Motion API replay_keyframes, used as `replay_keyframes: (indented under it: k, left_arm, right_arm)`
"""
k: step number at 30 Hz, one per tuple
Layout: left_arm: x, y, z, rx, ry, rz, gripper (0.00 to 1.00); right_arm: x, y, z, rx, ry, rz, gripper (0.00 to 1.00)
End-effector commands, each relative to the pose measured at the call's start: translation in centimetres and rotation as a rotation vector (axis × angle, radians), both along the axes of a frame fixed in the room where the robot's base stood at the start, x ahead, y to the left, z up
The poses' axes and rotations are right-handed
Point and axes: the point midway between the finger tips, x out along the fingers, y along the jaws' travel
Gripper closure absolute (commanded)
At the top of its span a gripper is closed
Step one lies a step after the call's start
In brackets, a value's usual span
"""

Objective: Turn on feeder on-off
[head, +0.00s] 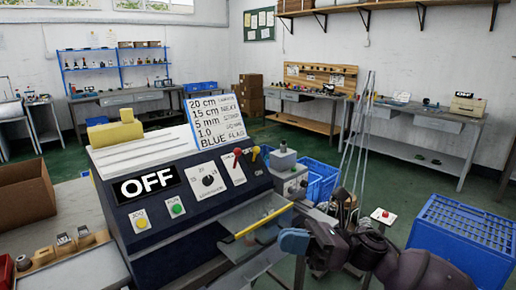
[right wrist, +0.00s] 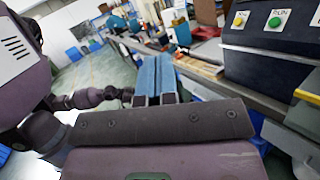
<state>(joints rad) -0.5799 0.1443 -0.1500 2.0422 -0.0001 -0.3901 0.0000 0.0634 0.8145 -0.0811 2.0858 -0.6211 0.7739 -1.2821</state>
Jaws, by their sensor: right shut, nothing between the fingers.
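The dark blue machine (head: 150,240) stands in front of me, with a display (head: 147,185) reading OFF. Its sloped panel carries a yellow button (head: 141,223), a green button (head: 176,208), a black dial (head: 208,181) and a red-tipped switch (head: 238,153). I cannot read which control is marked feeder on-off. My right gripper (head: 293,241) is shut and empty, right of the panel and apart from the buttons. In the right wrist view its blue fingers (right wrist: 153,78) lie side by side; the yellow button (right wrist: 240,19) and green button (right wrist: 275,20) show at upper right. My left gripper is out of view.
A yellow bar (head: 263,223) crosses the tray at the machine's front right. A grey unit with a knob (head: 284,160) stands beside the panel. A blue crate (head: 462,240) is at right, and a cardboard box (head: 25,190) at left. Thin upright rods rise behind my right arm.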

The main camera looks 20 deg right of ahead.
Motion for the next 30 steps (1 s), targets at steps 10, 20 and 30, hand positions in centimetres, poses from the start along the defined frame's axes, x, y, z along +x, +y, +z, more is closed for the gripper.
replay_keyframes:
  k: [10, 20, 30]
  left_arm:
    - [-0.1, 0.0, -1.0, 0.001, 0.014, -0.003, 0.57]
    - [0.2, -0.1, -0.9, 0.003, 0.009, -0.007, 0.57]
    - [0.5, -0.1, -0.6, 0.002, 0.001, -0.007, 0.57]
  right_arm:
    - [-2.3, -2.5, 6.0, -0.834, -1.191, 0.601, 1.00]
    - [-2.5, -8.5, 10.3, -1.186, -1.644, 1.105, 1.00]
    - [-2.5, -9.1, 10.8, -1.207, -1.673, 1.159, 1.00]
